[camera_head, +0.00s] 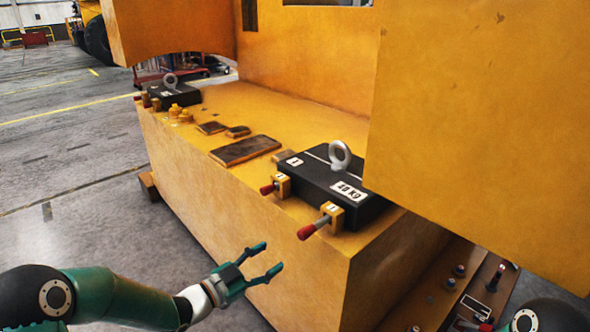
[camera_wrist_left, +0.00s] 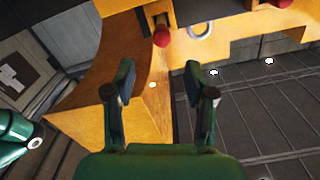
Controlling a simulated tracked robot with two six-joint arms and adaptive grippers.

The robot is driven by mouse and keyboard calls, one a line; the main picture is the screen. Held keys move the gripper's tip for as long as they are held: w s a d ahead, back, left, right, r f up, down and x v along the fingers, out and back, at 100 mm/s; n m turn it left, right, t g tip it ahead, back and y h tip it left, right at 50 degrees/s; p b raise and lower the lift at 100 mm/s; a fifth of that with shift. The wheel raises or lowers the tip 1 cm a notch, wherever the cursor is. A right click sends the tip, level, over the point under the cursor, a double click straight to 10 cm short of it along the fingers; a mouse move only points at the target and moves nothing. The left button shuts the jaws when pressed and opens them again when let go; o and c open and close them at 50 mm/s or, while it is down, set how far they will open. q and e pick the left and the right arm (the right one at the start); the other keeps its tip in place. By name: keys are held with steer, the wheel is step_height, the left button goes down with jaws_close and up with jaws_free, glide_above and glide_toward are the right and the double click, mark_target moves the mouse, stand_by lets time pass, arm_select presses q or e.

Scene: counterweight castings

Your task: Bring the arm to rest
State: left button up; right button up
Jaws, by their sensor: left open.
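My left gripper (camera_head: 270,258) is open and empty in the head view, in front of the yellow machine's side and below its ledge. Its two spread fingers (camera_wrist_left: 160,82) also show in the wrist view, with nothing between them. My left arm comes in from the lower left, reaching right. The near black counterweight (camera_head: 325,186), labelled 40 KG with a grey lifting eye, lies on the ledge, above and apart from the gripper. My right gripper is not in view; only part of my right arm shows at the lower right corner.
Two red-tipped pins (camera_head: 308,231) stick out from the ledge's near end, above the gripper. A far black counterweight (camera_head: 175,95) sits at the ledge's other end. A dark plate (camera_head: 245,150) lies between. Grey floor (camera_head: 80,200) is open at left.

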arm_select(q)
steer(key=s+d+f+n+g+y, duration=0.1)
steer(key=s+f+n+g+y, duration=0.25)
steer(key=f, duration=0.65)
steer(key=s+f+n+g+y, duration=0.1)
steer(key=s+f+n+y, duration=0.1)
steer(key=s+f+n, duration=0.5)
steer(key=s+a+f+n+g+y, duration=0.1)
steer(key=s+f+g, duration=0.3)
steer(key=s, duration=0.6)
steer(key=s+a+f+n+g+y, duration=0.1)
steer(key=s+f+g, duration=0.3)
steer(key=s+f, duration=0.5)
steer(key=shift+s+n+y, duration=0.35)
steer(key=shift+s+n, duration=0.1)
steer(key=shift+n, duration=0.4)
